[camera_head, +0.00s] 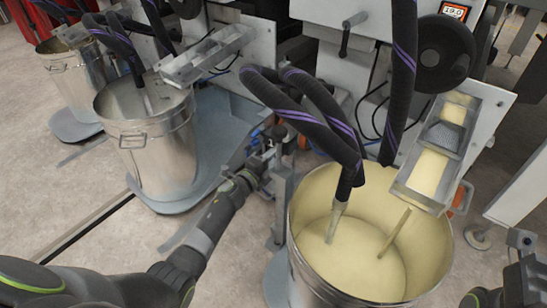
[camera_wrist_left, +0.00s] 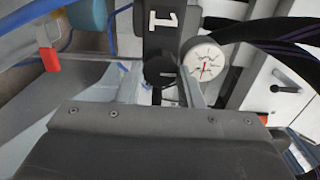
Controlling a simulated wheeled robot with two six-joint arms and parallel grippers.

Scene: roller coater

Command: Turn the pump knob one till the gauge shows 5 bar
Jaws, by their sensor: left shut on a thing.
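The black pump knob (camera_wrist_left: 159,71) sits in the left wrist view below a dark plate marked "1" (camera_wrist_left: 161,20). My left gripper (camera_wrist_left: 160,84) has one finger on each side of the knob and is shut on it. A round white gauge (camera_wrist_left: 205,61) with a red needle is just right of the knob; its numbers are too small to read. In the head view my left gripper (camera_head: 266,148) is at the pump beside the near drum, and the arm hides most of the knob and gauge. Only part of my right arm shows at the lower right; its fingers are out of frame.
A large metal drum (camera_head: 297,272) of pale yellow liquid stands right of my left gripper, with black hoses (camera_head: 312,100) hanging into it. Another drum (camera_head: 160,165) stands to the left. A red-handled valve (camera_wrist_left: 48,59) is left of the knob.

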